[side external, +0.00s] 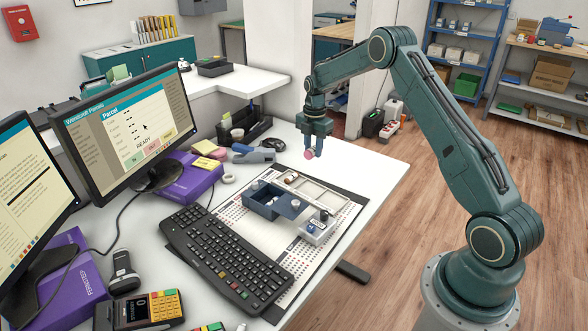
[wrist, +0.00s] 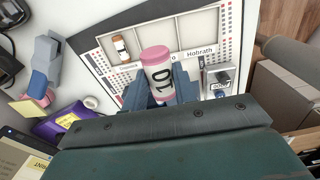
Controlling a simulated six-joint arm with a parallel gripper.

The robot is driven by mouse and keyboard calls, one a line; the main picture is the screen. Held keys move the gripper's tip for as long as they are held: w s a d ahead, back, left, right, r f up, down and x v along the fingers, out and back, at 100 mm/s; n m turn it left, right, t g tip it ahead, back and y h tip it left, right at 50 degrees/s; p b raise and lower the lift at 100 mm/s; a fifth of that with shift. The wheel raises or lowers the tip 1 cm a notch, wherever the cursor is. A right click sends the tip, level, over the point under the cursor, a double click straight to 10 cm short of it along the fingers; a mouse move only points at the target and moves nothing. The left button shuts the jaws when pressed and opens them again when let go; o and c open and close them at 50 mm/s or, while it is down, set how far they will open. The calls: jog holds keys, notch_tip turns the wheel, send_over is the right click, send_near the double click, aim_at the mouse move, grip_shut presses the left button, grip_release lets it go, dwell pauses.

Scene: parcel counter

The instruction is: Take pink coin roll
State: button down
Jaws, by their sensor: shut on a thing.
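The pink coin roll (wrist: 158,68) shows in the wrist view with pink ends and a pale label reading "10". In the side view its pink end (side external: 309,154) shows at the tip of my gripper (side external: 314,145). My gripper is shut on the roll, with the fingers (wrist: 160,92) on either side of it. The roll is held in the air above the far part of the counter mat. Most of the roll is hidden by the fingers in the side view.
A blue tray (side external: 277,203), a small scale-like block (side external: 316,229) and a small brown-ended roll (wrist: 121,48) sit on the mat. A black keyboard (side external: 227,254) lies left of them. The counter's right strip is clear.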

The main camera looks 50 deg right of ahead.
aim_at(313, 147)
jog(key=shift+r, duration=2.95)
jog(key=shift+w+a+f, duration=0.1)
